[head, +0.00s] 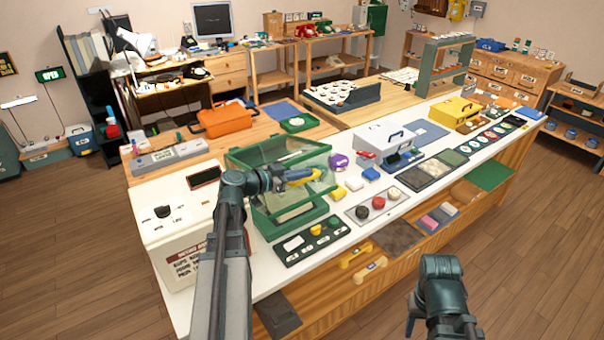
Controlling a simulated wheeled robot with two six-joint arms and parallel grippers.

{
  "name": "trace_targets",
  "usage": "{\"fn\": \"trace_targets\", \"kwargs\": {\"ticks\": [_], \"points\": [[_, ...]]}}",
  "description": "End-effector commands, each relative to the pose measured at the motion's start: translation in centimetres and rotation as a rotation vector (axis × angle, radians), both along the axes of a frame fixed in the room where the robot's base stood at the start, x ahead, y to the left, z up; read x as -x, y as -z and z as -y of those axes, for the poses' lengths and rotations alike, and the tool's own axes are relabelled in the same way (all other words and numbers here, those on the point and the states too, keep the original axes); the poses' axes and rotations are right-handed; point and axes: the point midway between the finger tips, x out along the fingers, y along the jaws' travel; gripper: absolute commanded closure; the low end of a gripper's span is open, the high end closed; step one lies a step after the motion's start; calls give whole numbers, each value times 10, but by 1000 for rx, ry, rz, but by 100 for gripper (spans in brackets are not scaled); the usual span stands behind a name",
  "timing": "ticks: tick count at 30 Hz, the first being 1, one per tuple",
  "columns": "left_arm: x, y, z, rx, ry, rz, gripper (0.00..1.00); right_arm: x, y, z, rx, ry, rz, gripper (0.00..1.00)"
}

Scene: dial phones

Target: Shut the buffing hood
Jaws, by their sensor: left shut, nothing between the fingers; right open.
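The buffing hood (244,156) is a green-framed box with clear panels on the white counter. Its clear cover appears raised and tilted above the green base (290,222), though my arm hides part of the front. My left gripper (318,174) reaches across the front of the hood, its fingers shut and empty, overlapping the clear panels in the head view. Whether it touches the cover I cannot tell. My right gripper (411,327) is low in front of the counter, away from the hood, open and partly cut off by the frame's bottom edge.
A white machine box (165,225) stands left of the hood. A dark tray of coloured knobs (312,240) lies in front, and a purple round item (338,161) sits to its right. A white toolbox (378,138) stands further right. The floor at right is clear.

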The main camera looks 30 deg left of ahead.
Motion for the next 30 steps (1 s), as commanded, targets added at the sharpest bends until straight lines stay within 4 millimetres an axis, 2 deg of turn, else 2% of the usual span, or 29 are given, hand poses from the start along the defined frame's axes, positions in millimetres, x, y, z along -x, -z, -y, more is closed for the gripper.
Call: {"fn": "trace_targets", "kwargs": {"ticks": [1,3,12,19,30], "points": [[1,21,2,0,0,0,100,0,21,0,0,0,0,50],[3,33,5,1,0,0,100,0,33,0,0,0,0,50],[5,68,9,1,0,0,100,0,68,0,0,0,0,50],[5,79,10,1,0,0,100,0,79,0,0,0,0,50],[5,80,10,1,0,0,100,0,80,-1,0,0,0,50]]}}
